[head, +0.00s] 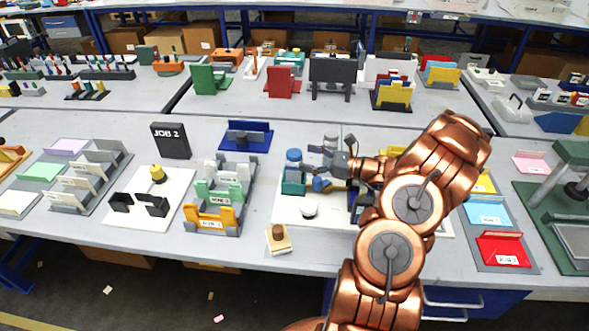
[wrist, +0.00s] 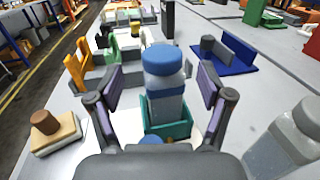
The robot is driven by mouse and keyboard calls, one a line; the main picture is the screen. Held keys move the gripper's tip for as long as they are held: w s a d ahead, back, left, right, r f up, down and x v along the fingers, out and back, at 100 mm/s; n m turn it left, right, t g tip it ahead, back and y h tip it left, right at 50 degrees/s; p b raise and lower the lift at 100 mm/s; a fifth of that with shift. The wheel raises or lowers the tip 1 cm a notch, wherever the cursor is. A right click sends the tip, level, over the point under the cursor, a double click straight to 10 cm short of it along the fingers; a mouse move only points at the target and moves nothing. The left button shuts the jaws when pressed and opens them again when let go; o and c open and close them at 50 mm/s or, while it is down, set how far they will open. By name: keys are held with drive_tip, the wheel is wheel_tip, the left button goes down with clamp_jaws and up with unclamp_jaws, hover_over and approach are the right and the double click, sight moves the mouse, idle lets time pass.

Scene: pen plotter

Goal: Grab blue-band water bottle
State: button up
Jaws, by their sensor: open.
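The blue-band water bottle (head: 293,160) has a blue cap and a grey translucent body. It stands upright in a teal holder (head: 291,188) on a white board. In the wrist view the bottle (wrist: 165,85) is straight ahead, between the two spread fingers of my gripper (wrist: 148,80), with clear gaps on both sides. The teal holder (wrist: 182,129) hides its base. In the head view my open gripper (head: 318,165) is just right of the bottle, its fingers pointing toward it. I see no contact.
A grey bottle (wrist: 290,138) stands close on the right in the wrist view. A small blue object (head: 321,185) lies below my gripper. A blue stand (head: 246,135) and a rack of coloured holders (head: 218,195) are to the left.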

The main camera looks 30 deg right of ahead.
drive_tip(key=shift+p+x, duration=1)
drive_tip(key=shift+x, duration=1.45)
drive_tip(key=shift+d, duration=0.1)
clamp_jaws()
